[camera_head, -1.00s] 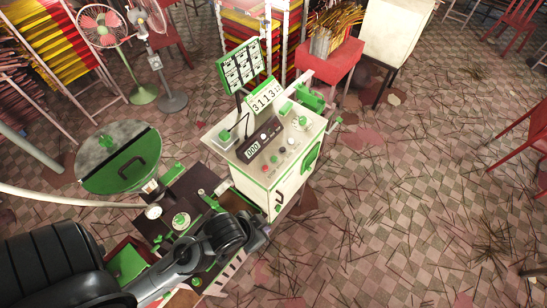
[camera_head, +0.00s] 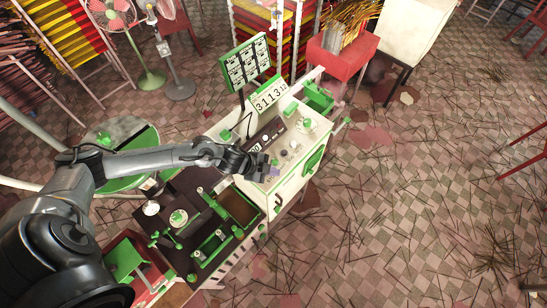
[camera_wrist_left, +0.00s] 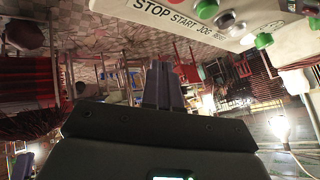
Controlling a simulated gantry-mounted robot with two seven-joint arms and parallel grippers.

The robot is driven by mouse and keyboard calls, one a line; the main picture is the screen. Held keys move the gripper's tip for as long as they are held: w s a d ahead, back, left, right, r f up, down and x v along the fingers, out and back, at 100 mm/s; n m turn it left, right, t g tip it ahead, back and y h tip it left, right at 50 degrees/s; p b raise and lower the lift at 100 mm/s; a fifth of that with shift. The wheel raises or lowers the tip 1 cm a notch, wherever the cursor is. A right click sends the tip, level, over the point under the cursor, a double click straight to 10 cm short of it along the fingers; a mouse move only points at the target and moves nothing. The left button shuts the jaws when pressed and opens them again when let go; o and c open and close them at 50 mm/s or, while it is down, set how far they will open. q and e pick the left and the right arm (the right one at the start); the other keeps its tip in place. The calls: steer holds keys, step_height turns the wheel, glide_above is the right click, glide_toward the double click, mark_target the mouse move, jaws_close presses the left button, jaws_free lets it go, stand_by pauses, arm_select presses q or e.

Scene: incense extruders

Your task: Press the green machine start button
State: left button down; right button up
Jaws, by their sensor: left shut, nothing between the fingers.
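The white machine (camera_head: 288,192) has a control panel on top with small round buttons (camera_head: 284,153). My left gripper (camera_head: 273,172) is shut and empty at the panel's near edge, and partly hides it. In the left wrist view the shut fingers (camera_wrist_left: 163,84) point up the picture, below the panel's printed words STOP, START, JOG and RESET. I cannot tell which button each word marks. My right gripper is not in view.
A dark bench with green fittings (camera_head: 212,243) lies on the near side. A red table (camera_head: 342,52) stands behind the machine. The floor to the right is open.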

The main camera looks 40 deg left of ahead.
arm_select(q)
steer(key=w+a+r+t+y, duration=0.1)
steer(key=w+a+r, duration=0.3)
steer(key=w+r, duration=0.1)
steer(key=shift+w+a+r+m, duration=0.2)
steer(key=shift+a+r+m, duration=0.15)
steer(key=shift+r, duration=0.35)
steer(key=shift+f, duration=0.15)
steer(key=b, duration=0.7)
glide_above(273, 162)
step_height(273, 162, down, 7)
steer(key=shift+s+r, duration=0.1)
steer(key=shift+r, duration=0.1)
steer(key=shift+f+b, duration=0.4)
steer(key=shift+f, duration=0.55)
